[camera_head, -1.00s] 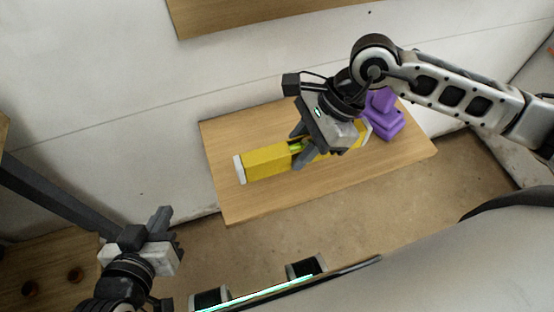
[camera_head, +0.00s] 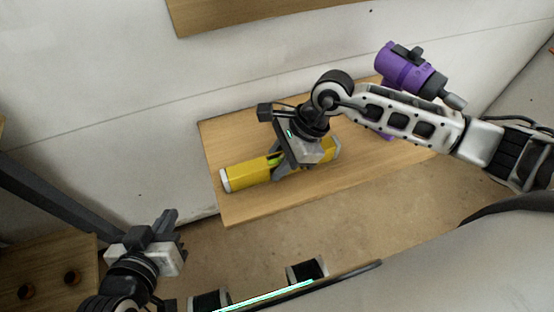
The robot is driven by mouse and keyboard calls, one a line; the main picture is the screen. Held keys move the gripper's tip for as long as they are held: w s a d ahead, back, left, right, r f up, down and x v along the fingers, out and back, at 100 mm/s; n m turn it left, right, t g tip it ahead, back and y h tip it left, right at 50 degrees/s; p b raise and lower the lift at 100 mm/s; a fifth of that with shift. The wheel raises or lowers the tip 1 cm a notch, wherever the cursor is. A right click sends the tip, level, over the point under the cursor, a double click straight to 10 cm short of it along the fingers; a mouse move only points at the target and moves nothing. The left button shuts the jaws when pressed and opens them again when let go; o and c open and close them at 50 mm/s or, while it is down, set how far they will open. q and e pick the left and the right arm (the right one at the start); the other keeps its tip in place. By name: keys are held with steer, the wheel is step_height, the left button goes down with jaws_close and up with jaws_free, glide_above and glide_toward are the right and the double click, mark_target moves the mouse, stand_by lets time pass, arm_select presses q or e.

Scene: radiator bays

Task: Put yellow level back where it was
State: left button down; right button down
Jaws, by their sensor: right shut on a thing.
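The yellow level (camera_head: 247,174) has white end caps and a green vial near its middle. It lies along the wooden shelf (camera_head: 240,210), close to or on its surface; I cannot tell if it touches. My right gripper (camera_head: 280,172) comes from above and is shut on the level around its middle, hiding part of it. My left gripper (camera_head: 172,228) is at the lower left, away from the shelf, empty; its finger gap is hard to make out.
A purple drill (camera_head: 405,68) stands at the right of the shelf, partly behind my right arm. Another wooden shelf (camera_head: 250,12) is above on the white wall. A wooden surface with round holes (camera_head: 50,270) is at the lower left. The shelf's front right is clear.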

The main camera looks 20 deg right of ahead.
arm_select(q)
steer(key=shift+f, duration=0.15)
arm_select(e)
steer(key=shift+f, duration=0.1)
arm_select(q)
steer(key=shift+f, duration=0.1)
arm_select(e)
steer(key=c, duration=1.1)
jaws_free()
steer(key=shift+d+r, duration=0.1)
steer(key=shift+r, duration=0.25)
steer(key=p+v, duration=0.1)
steer(key=v, duration=1)
steer(key=shift+d+r, duration=0.15)
steer(key=shift+r, duration=0.15)
arm_select(q)
steer(key=r, duration=0.2)
steer(key=shift+s+a+r, duration=0.1)
steer(key=shift+a+r, duration=0.2)
steer(key=shift+f, duration=0.1)
